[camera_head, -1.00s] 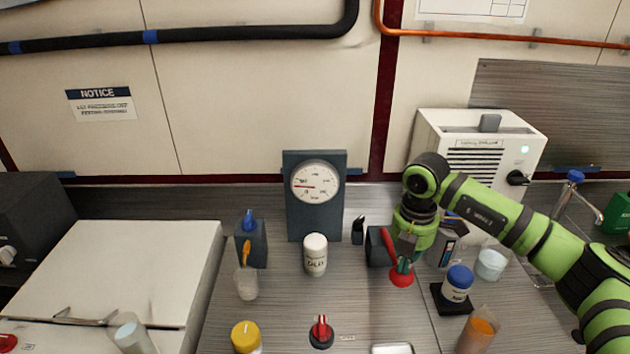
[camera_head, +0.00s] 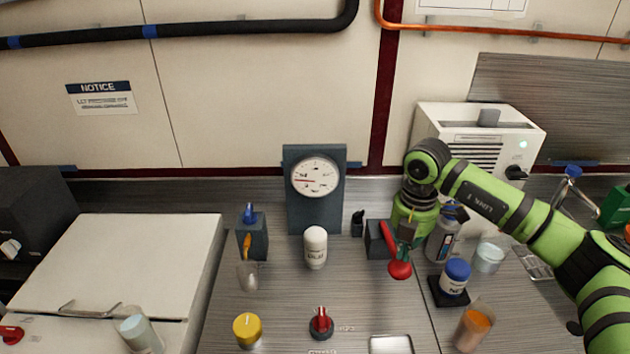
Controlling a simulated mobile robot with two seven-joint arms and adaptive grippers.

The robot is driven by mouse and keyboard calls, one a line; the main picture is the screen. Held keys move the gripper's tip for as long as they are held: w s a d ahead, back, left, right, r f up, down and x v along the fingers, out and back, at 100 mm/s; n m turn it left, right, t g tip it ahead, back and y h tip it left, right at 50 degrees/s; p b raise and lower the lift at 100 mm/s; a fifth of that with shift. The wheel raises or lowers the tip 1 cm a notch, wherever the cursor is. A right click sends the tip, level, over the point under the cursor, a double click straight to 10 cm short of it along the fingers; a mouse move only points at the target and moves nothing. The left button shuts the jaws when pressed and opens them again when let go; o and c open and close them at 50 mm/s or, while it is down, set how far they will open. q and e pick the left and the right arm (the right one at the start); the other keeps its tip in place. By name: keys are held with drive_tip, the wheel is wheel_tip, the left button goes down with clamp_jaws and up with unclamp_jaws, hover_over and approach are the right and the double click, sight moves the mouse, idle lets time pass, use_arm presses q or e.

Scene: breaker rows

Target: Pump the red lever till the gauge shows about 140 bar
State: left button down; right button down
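The gauge (camera_head: 316,177) is a round white dial on a dark upright panel at the back middle. Its red needle points left and slightly up, at the low-left part of the scale; the numbers are too small to read. The red lever (camera_head: 388,237) rises from a dark block (camera_head: 375,241) right of the panel and ends in a red knob (camera_head: 400,270). My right gripper (camera_head: 404,249) points down at the lever, just above the knob; its fingers are small and partly hidden, so I cannot tell whether they are shut. My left gripper is out of view.
A white bottle (camera_head: 316,248) stands before the gauge. A red rotary knob (camera_head: 321,322) and a yellow cap (camera_head: 247,329) are at the front. A blue-lidded jar (camera_head: 455,278) and an orange-filled beaker (camera_head: 473,327) stand right of the lever. A blue-handled valve block (camera_head: 252,237) is left.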

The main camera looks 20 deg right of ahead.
sight(398, 276)
drive_tip(key=shift+f, duration=0.15)
wheel_tip(398, 276, down, 8)
drive_tip(key=b, duration=0.6)
drive_tip(key=shift+f, duration=0.2)
idle(0.7)
drive_tip(key=shift+r, duration=0.1)
drive_tip(key=shift+r+p, duration=3)
drive_tip(key=shift+r, duration=1.3)
drive_tip(key=shift+f, duration=0.15)
